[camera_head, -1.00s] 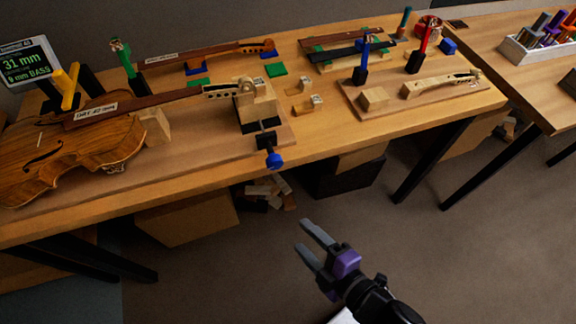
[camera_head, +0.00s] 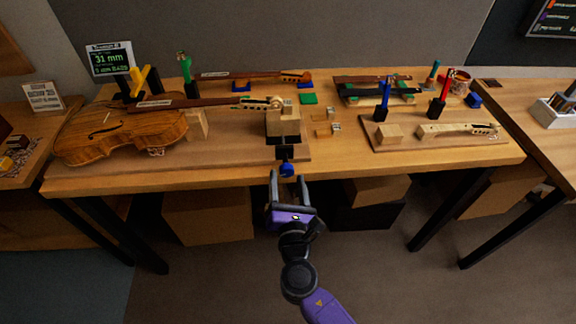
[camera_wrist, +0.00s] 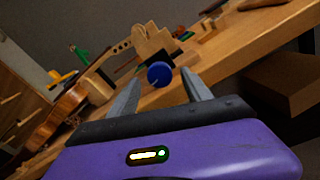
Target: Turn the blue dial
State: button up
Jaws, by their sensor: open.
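The blue dial (camera_head: 286,169) sits at the front edge of the bench, on a dark clamp (camera_head: 285,153) below a wooden block that holds the violin neck's scroll end. My gripper (camera_head: 288,179) is open, just in front of the dial, with its fingers pointing at it. In the wrist view the round blue dial (camera_wrist: 160,74) shows between the two grey fingers (camera_wrist: 162,92), beyond or near their tips. A pale line marks the dial's face. I cannot tell whether the fingers touch it; they are not closed on it.
A violin body (camera_head: 120,130) lies on the bench at left, with a small display (camera_head: 110,60) behind it. A board (camera_head: 440,143) with a pale neck lies at right. Cardboard boxes (camera_head: 208,215) stand under the bench. The floor in front is clear.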

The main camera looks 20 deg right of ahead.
aim_at(286, 162)
jog(key=x, duration=0.6)
grip_shut()
